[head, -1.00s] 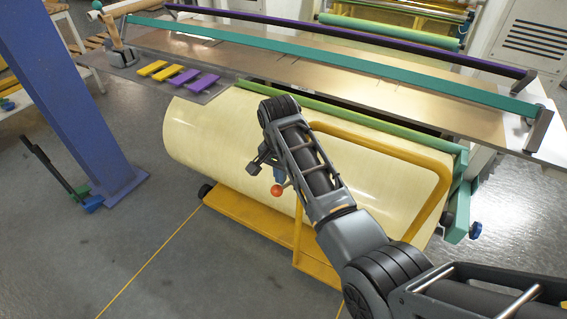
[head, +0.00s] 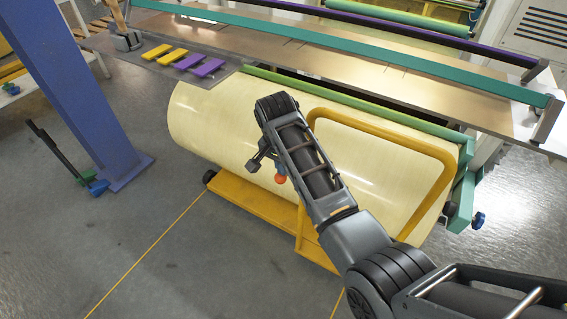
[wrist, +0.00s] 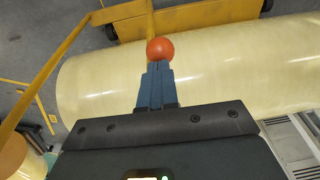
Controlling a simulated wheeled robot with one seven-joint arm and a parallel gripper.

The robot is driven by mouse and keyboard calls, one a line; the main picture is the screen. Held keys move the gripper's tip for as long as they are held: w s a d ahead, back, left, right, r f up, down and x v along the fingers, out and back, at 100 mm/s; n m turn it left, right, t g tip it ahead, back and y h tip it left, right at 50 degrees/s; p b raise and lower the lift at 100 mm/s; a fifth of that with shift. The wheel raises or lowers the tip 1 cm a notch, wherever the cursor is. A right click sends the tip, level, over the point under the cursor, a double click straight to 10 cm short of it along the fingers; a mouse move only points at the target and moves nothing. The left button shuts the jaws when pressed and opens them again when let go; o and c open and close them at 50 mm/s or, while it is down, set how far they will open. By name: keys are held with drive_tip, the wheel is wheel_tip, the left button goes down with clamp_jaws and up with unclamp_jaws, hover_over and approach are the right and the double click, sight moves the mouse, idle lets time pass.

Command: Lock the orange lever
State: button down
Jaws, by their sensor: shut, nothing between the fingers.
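The orange lever shows as a round orange knob (head: 280,179) beside my arm, in front of the cream roll (head: 215,130). In the wrist view the orange knob (wrist: 160,49) sits right at the tips of my blue fingers. My gripper (wrist: 156,82) is shut and empty, its fingers together and pointing at the knob. They look touching or very close; I cannot tell which. In the head view my gripper (head: 279,166) is small and partly hidden by my arm. The lever's shaft and pivot are hidden.
A yellow tubular frame (head: 450,160) and yellow base (head: 250,202) surround the roll. A long table (head: 330,62) with a green bar stands behind it. A blue column (head: 85,100) stands at left. Grey floor (head: 150,260) lies clear in front.

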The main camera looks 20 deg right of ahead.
drive_tip(key=shift+s+a+f+h, duration=0.25)
drive_tip(key=shift+f+h, duration=0.05)
drive_tip(key=shift+f, duration=0.1)
drive_tip(key=s+a+f+t+h+b, duration=0.2)
drive_tip(key=f+t+h+b, duration=0.3)
drive_tip(key=f+b, duration=0.7)
drive_tip(key=shift+a+f+t+h+b, duration=0.15)
drive_tip(key=shift+a+t+h+b, duration=0.3)
drive_tip(key=shift+h+b, duration=1.25)
drive_tip(key=shift+y+b, duration=0.5)
drive_tip(key=shift+b, duration=0.05)
drive_tip(key=v, duration=0.8)
drive_tip(key=shift+p, duration=0.45)
drive_tip(key=shift+f, duration=0.15)
